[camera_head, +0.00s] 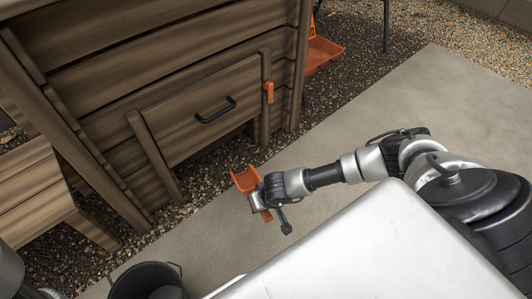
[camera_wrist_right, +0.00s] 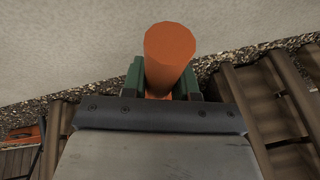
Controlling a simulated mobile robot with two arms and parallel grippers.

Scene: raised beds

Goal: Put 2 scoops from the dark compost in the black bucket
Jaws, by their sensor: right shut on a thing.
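My right gripper (camera_head: 262,196) is shut on an orange scoop (camera_head: 245,179) and holds it in front of the wooden compost bin. The scoop's bare orange inside shows, with no compost seen in it. In the right wrist view the round orange handle (camera_wrist_right: 169,57) sits between the green finger pads. The black bucket (camera_head: 124,287) stands at the bottom left, cut off by the frame edge; its inside is dark and I cannot tell what it holds. The dark compost is not visible. My left gripper is not in view.
The wooden bin (camera_head: 95,75) has a panel with a black handle (camera_head: 216,110), which looks closed, and an orange latch (camera_head: 268,92). A wooden box (camera_head: 30,190) stands at left. The paved path (camera_head: 390,110) is clear.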

